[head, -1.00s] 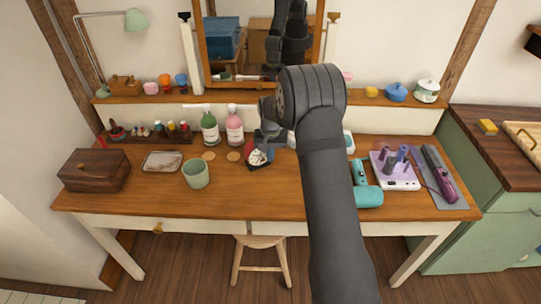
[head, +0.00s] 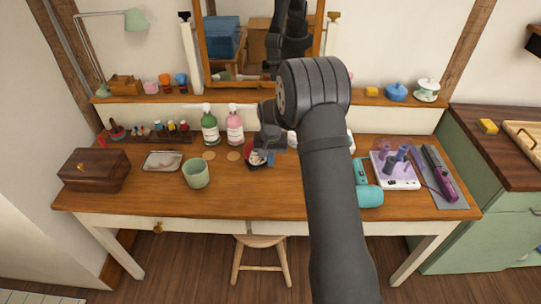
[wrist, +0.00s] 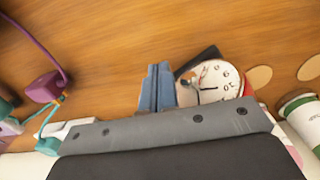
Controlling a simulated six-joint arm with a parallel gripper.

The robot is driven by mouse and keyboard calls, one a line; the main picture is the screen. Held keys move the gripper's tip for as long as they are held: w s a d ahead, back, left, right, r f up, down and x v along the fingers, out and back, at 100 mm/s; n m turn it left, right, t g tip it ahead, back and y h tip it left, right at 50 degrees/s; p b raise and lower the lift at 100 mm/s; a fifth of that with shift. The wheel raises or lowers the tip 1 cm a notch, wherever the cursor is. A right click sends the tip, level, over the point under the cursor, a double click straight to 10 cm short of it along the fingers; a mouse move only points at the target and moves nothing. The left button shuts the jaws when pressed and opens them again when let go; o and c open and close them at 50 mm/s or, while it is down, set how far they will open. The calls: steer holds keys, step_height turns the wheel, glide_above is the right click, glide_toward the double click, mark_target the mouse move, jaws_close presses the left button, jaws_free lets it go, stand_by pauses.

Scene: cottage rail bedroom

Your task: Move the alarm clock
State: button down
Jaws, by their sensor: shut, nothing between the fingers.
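The alarm clock (wrist: 222,80) shows a round white face with dark marks and a red edge in the wrist view. In the head view the alarm clock (head: 256,157) is a small white and red patch on the wooden desk (head: 300,190), partly hidden by my gripper. My gripper (wrist: 158,88) is shut and empty, its fingers just left of the clock face in the wrist view. I cannot tell whether they touch it. In the head view my gripper (head: 268,150) is low over the desk at the clock.
Green (head: 210,128) and pink (head: 235,128) pump bottles stand behind and left of the clock. A green cup (head: 196,174) stands front left. A teal hair dryer (head: 367,190) and a white tray (head: 402,182) lie to the right. The front middle of the desk is clear.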

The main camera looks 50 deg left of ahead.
steer(key=shift+s+d+r, duration=0.3)
steer(key=shift+s+d, duration=0.25)
step_height(320, 180, up, 9)
steer(key=s+a+m+t+y, duration=0.1)
steer(key=s+a+m+t, duration=0.15)
steer(key=s+m, duration=0.5)
steer(key=shift+n+t, duration=0.35)
steer(key=shift+n, duration=0.5)
steer(key=x, duration=0.3)
steer(key=s+x, duration=0.1)
steer(key=x, duration=0.2)
steer(key=d+x, duration=0.1)
steer(key=x, duration=0.2)
steer(key=shift+s+f, duration=0.25)
steer(key=shift+s, duration=0.15)
steer(key=w, duration=0.2)
steer(key=w+a, duration=0.1)
steer(key=shift+f, duration=0.3)
steer(key=shift+w+a, duration=0.15)
steer(key=shift+w, duration=0.35)
steer(key=w, duration=0.2)
steer(key=w+a, duration=0.1)
steer(key=w, duration=0.1)
steer(key=w+a, duration=0.1)
steer(key=w, duration=0.2)
steer(key=shift+a, duration=0.1)
